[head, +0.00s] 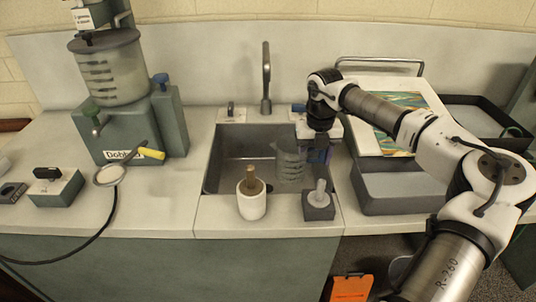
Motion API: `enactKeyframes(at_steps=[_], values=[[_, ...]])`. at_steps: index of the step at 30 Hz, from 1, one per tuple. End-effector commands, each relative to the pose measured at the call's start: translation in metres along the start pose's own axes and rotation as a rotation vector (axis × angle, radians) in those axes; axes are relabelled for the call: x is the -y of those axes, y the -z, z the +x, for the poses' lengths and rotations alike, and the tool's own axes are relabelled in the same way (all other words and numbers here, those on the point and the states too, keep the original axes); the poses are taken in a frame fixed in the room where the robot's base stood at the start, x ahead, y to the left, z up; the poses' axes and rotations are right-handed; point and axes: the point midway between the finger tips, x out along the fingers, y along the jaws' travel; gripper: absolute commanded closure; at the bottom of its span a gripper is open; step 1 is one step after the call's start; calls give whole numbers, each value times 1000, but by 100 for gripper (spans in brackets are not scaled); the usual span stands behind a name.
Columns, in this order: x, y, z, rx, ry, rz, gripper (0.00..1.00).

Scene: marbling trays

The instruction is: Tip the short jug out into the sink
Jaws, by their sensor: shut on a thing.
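The short jug (289,165) is a translucent grey measuring jug with graduation marks. It shows over the right half of the sink (230,148), a dark rectangular basin set in the counter. My gripper (313,156) is at the jug's right side and shut on it, with the arm reaching in from the right. The jug looks roughly upright or only slightly tilted. Its contents cannot be made out. The exact grip point is hard to see at this size.
A white pot with a wooden handle (251,203) and a grey block with a pale pestle-like piece (319,203) stand at the sink's front edge. The tap (266,80) rises behind the sink. A grey tray (397,190) lies right; a green machine (125,125) stands left.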

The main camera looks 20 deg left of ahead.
Motion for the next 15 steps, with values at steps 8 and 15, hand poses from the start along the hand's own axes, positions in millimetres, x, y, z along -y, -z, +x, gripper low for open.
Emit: enactKeyframes(at_steps=[8, 15], values=[[0, 0, -8, 1, 2, 0, 83], [0, 0, -32, 2, 2, 0, 83]])
